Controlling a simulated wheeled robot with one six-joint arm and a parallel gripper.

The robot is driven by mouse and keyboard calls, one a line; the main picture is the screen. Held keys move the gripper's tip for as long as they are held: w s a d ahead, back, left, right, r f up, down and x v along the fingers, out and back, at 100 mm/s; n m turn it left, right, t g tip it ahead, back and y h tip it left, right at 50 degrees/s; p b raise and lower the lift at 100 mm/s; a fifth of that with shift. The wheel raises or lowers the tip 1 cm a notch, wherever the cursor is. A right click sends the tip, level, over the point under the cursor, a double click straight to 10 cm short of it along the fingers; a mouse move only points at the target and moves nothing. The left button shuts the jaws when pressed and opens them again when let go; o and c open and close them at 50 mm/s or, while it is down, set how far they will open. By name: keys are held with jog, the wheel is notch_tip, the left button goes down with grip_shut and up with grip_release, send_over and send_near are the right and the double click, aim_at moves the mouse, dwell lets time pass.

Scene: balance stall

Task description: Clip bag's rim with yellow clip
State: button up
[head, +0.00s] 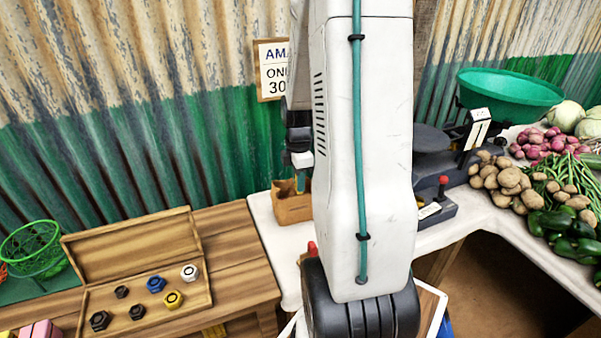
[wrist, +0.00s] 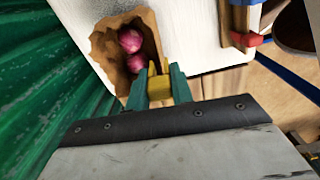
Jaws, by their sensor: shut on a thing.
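The brown paper bag (head: 291,208) stands open on the white counter, left of my arm in the head view. The wrist view shows the bag (wrist: 104,46) from above with red onions (wrist: 131,42) inside. My gripper (wrist: 160,88) is shut on the yellow clip (wrist: 159,84), which sits between its teal fingers. The clip's tip is at the bag's near right edge in the wrist view; I cannot tell whether it touches or straddles the rim. In the head view my gripper (head: 301,182) is just above the bag, partly hidden by my arm, and the clip cannot be made out.
The white counter (head: 268,232) carries a dark scale (head: 432,150) right of my arm, with potatoes (head: 500,180) and other vegetables beyond. A wooden box of weights (head: 140,250) lies on the lower left table. The corrugated wall (head: 215,130) is close behind the bag.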

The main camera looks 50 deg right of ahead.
aim_at(299, 195)
jog(key=shift+s+f, duration=0.1)
jog(key=shift+f, duration=2.2)
jog(key=o, duration=1)
notch_tip(299, 195, up, 8)
jog(key=shift+f, duration=0.1)
jog(key=shift+d, duration=0.1)
